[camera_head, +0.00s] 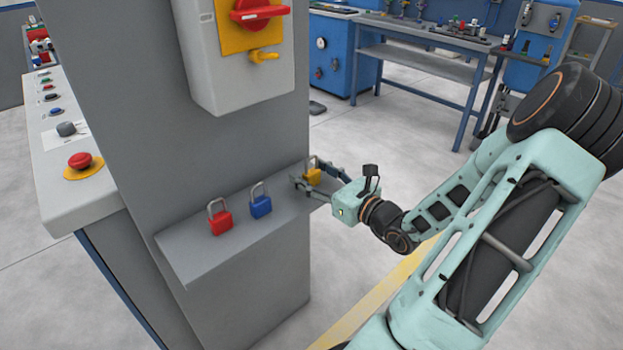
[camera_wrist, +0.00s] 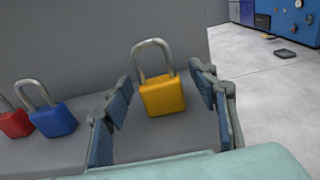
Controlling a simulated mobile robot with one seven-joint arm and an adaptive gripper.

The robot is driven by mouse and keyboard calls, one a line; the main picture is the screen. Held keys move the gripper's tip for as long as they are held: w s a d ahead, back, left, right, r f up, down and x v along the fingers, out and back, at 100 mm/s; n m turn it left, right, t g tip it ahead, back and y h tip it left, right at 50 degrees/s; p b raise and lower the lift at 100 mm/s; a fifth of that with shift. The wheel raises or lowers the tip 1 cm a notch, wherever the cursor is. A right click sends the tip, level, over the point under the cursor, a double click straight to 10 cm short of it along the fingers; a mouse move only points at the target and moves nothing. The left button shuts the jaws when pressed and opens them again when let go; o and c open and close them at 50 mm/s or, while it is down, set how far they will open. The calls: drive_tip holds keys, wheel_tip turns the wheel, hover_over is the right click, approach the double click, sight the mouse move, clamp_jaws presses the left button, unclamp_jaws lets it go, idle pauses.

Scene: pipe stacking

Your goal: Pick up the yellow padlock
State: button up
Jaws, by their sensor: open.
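The yellow padlock (camera_head: 313,177) stands upright at the right end of a grey shelf (camera_head: 190,250), its metal shackle up. In the wrist view the yellow padlock (camera_wrist: 162,96) is between the two blue finger pads, with a gap on each side. My gripper (camera_head: 310,184) is open around it, reaching in from the right; its fingertips also show in the wrist view (camera_wrist: 160,88). The gripper's fingers partly hide the padlock in the head view.
A blue padlock (camera_head: 261,203) and a red padlock (camera_head: 220,219) stand on the same shelf, left of my gripper. A grey panel rises behind the shelf, carrying a switch box (camera_head: 215,85) with a red rotary handle. Open floor lies to the right.

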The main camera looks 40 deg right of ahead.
drive_tip(key=c, duration=1.3)
drive_tip(key=shift+r, duration=0.1)
drive_tip(key=shift+c, duration=0.2)
drive_tip(key=shift+r+p, duration=0.75)
drive_tip(key=shift+p, duration=0.2)
drive_tip(key=s+a+r+p, duration=0.9)
drive_tip(key=s+r+p, duration=0.1)
drive_tip(key=p, duration=1.1)
drive_tip(key=shift+s+r, duration=0.35)
drive_tip(key=shift+r, duration=0.35)
